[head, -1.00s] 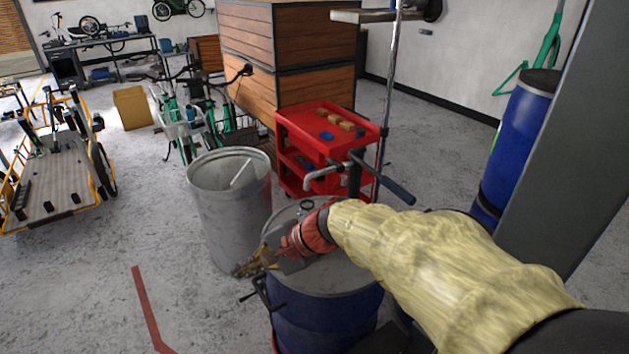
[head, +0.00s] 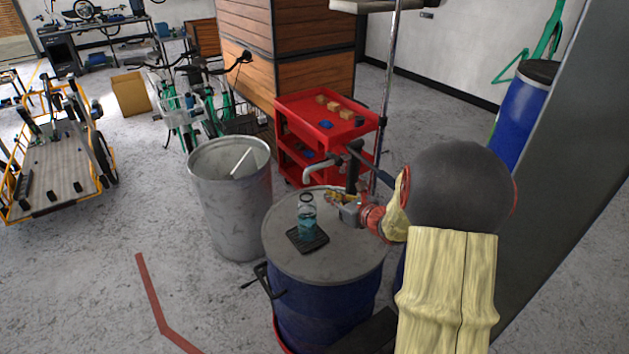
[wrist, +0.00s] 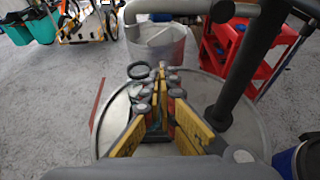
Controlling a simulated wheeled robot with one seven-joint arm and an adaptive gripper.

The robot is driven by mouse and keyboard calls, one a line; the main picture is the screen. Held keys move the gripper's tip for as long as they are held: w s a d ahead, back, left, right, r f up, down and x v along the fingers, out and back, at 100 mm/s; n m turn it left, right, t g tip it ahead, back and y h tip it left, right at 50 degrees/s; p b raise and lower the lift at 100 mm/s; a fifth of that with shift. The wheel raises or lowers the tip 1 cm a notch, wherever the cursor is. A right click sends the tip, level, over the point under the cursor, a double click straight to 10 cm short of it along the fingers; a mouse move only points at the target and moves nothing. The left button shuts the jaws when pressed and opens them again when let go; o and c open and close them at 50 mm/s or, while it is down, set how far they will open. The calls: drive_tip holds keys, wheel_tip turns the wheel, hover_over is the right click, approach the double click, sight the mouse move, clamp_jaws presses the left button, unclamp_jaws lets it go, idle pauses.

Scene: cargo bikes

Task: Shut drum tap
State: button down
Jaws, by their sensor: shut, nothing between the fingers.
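A blue drum (head: 330,304) with a grey lid (head: 290,256) stands in front of me. On the lid is a black upright post (head: 352,178) with a pale bent spout (head: 318,167) and a dark lever handle (head: 370,166). The post (wrist: 238,72) and spout (wrist: 190,8) also show in the wrist view. My gripper (head: 333,199) is shut and empty, low over the lid, beside the post and close to a teal glass jar (head: 306,222). The jar stands on a black tray (head: 317,243). In the wrist view my fingers (wrist: 166,77) hide most of the jar.
A grey metal bin (head: 228,212) stands left of the drum and a red cart (head: 330,128) behind it. A grey pillar (head: 550,220) and another blue drum (head: 519,120) are at right. Open floor lies to the left. A black clamp lever (head: 262,280) sticks out from the drum's side.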

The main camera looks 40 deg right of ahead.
drive_tip(key=a+b+x, duration=0.1)
drive_tip(key=b+x, duration=0.1)
drive_tip(key=x, duration=0.8)
drive_tip(key=r, duration=0.4)
drive_tip(key=shift+d, duration=0.4)
drive_tip(key=shift+a+r, duration=0.3)
drive_tip(key=shift+r, duration=0.25)
